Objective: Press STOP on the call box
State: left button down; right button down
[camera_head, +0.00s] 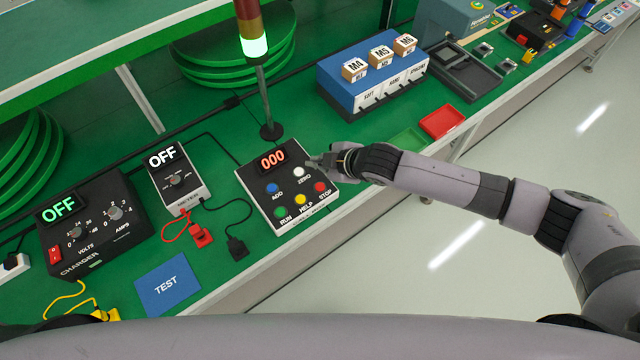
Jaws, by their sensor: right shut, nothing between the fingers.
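My right gripper (314,162) is shut and empty over the box's upper right edge, above and beyond STOP. Whether it touches the box cannot be told. My left gripper is out of view.
A signal tower (255,47) with its pale green section lit stands behind the box. A meter (176,180) and a charger (92,225), both reading OFF, are to the left. A blue TEST mat (167,284) lies in front. A red tray (442,122) is to the right.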

jog(key=shift+f, duration=0.1)
jog(key=b, duration=0.7)
send_over(319, 189)
notch_tip(319, 189, down, 8)
jog(key=shift+r, duration=0.25)
jog(key=shift+w+f+b, duration=0.1)
jog(key=shift+f+b, duration=0.4)
jog(key=shift+f, duration=0.05)
jog(key=shift+f, duration=0.15)
dwell(0.5)
jog(key=shift+f, duration=0.25)
jog(key=shift+f, duration=0.45)
dwell(0.5)
jog(key=shift+r, duration=0.1)
jog(key=shift+r+p, duration=0.65)
jog(key=shift+r, duration=0.1)
